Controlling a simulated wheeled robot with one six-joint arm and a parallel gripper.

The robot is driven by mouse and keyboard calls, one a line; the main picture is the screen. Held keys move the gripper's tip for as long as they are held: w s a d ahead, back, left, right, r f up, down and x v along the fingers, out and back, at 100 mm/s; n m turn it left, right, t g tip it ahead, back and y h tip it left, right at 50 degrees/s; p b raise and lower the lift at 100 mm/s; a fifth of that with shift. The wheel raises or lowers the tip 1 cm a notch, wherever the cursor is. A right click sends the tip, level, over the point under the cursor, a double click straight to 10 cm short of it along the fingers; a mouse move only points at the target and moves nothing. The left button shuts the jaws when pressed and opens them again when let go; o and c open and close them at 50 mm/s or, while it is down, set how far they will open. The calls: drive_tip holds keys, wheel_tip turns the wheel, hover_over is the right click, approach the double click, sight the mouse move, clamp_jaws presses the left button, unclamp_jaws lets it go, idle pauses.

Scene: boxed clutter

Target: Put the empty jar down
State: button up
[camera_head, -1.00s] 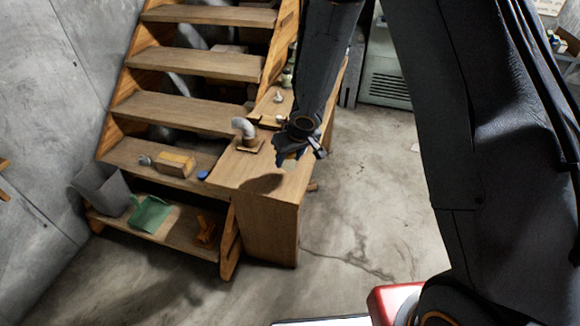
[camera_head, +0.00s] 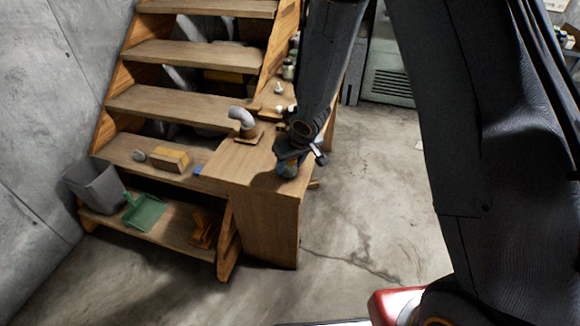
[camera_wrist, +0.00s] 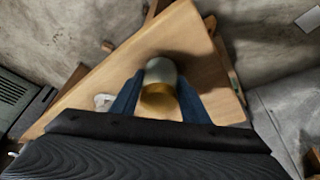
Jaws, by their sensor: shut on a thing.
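The empty jar (camera_wrist: 160,72) is between the two fingers of my gripper (camera_wrist: 162,95) in the wrist view, with a greyish glassy end and a yellowish part nearer the palm. In the head view the jar (camera_head: 288,168) shows just below my gripper (camera_head: 292,158), at the near end of the wooden bench top (camera_head: 235,172). My gripper is shut on it. The jar's base is at or very near the wood; I cannot tell whether it touches. My arm hides part of the bench behind it.
A grey pipe elbow (camera_head: 241,118) stands on the bench, left of my gripper. A yellow-and-wood block (camera_head: 170,158) and a blue item (camera_head: 199,170) lie on the adjoining step. A grey bin (camera_head: 95,188) and green dustpan (camera_head: 144,211) are lower left. The near bench top is clear.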

drive_tip(key=shift+f, duration=0.15)
drive_tip(key=o, duration=1.1)
drive_tip(key=p+v, duration=0.8)
drive_tip(key=v, duration=0.4)
drive_tip(key=s+d+r+m+h, duration=0.25)
drive_tip(key=s+d+r, duration=0.25)
drive_tip(key=d+r, duration=0.45)
drive_tip(key=s+d+r+m+g, duration=0.1)
drive_tip(key=s+d+r, duration=0.1)
drive_tip(key=s, duration=0.4)
drive_tip(key=s+d+r+m+g, duration=0.1)
drive_tip(key=s+d+r, duration=0.1)
drive_tip(key=s, duration=0.5)
drive_tip(key=shift+r, duration=0.25)
